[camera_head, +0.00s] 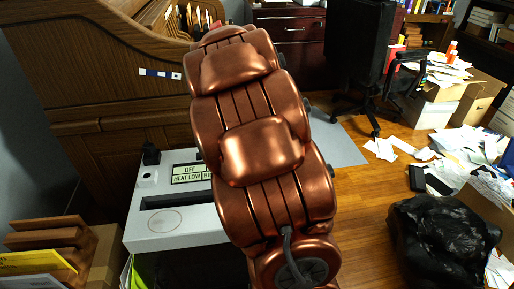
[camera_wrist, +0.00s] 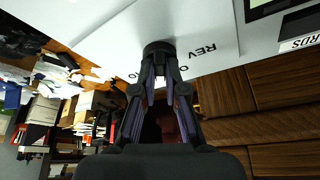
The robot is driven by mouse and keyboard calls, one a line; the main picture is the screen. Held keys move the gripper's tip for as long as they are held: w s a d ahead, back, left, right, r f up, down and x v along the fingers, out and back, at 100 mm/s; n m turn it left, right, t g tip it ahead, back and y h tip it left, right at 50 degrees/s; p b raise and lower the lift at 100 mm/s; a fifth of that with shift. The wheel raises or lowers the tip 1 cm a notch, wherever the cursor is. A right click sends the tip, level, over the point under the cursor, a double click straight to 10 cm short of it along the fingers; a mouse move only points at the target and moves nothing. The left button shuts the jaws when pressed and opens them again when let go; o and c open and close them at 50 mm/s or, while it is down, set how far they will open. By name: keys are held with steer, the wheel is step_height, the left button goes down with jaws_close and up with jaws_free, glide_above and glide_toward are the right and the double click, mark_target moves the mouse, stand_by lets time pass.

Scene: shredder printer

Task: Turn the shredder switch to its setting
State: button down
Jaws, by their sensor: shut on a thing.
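The shredder (camera_head: 190,234) is a white machine with a dark slot, standing left of my arm in the head view. Its white top also shows in the wrist view (camera_wrist: 110,30), seen from close up. The shredder switch (camera_wrist: 158,47) is a black round knob on that surface, with "REV" printed to its right and other lettering, partly hidden, to its left. My gripper (camera_wrist: 160,66) has its two dark fingers closing in on the knob and is shut on it. In the head view my copper-coloured arm hides the gripper and this knob.
A small black part (camera_head: 151,154) stands at the shredder's back left corner. A wooden desk (camera_head: 90,85) stands behind. A black bag (camera_head: 440,235) and scattered papers lie on the right; some wooden floor between is bare.

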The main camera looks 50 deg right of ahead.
steer(key=m, duration=0.2)
steer(key=m+g+p, duration=0.1)
steer(key=m, duration=0.1)
steer(key=m+g, duration=0.1)
steer(key=m, duration=0.1)
steer(key=shift+w+h, duration=0.25)
steer(key=shift+h, duration=0.05)
steer(key=shift+p, duration=0.3)
steer(key=c, duration=1.2)
jaws_free()
steer(key=v, duration=1.2)
steer(key=shift+w, duration=0.3)
